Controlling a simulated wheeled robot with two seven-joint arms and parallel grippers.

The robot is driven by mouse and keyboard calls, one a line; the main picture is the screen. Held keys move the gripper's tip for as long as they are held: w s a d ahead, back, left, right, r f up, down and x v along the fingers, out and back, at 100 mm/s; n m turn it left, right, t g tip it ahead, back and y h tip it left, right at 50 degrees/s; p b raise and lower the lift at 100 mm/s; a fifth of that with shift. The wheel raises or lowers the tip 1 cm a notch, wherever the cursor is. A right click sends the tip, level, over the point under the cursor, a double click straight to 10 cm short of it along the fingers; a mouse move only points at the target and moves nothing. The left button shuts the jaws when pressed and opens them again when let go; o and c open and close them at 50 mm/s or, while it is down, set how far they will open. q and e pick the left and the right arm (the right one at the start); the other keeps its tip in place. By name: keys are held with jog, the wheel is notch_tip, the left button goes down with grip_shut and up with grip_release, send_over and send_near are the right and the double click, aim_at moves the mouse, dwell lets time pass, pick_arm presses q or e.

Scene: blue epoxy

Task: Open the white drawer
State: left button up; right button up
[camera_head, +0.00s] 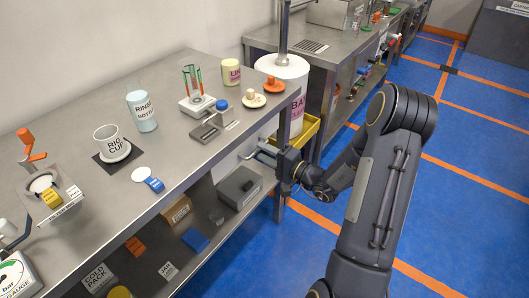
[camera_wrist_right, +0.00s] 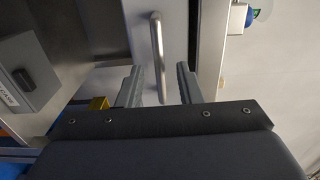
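The white drawer (camera_wrist_right: 178,40) fills the middle of the right wrist view as a pale panel with a metal bar handle (camera_wrist_right: 157,50). In the head view the bench top and my gripper hide most of it. My right gripper (camera_head: 264,153) is at the bench's right front edge, just below the top. In the right wrist view its fingers (camera_wrist_right: 160,86) are apart, one on each side of the handle's near end. I cannot tell whether either finger touches it. My left gripper is not in view.
A grey box (camera_head: 239,187) sits on the shelf below. A yellow tray (camera_head: 306,132) and a white tank (camera_head: 288,72) stand beyond my gripper. Blue floor (camera_head: 460,215) is clear at right.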

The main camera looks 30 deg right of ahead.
jog(key=shift+w+a, duration=0.1)
jog(key=shift+w, duration=0.1)
jog(key=shift+c, duration=0.3)
grip_shut()
jog(key=shift+s, duration=0.1)
jog(key=b+v, duration=0.6)
jog(key=v, duration=1.3)
jog(key=shift+b, duration=0.35)
jog(key=shift+s, duration=0.1)
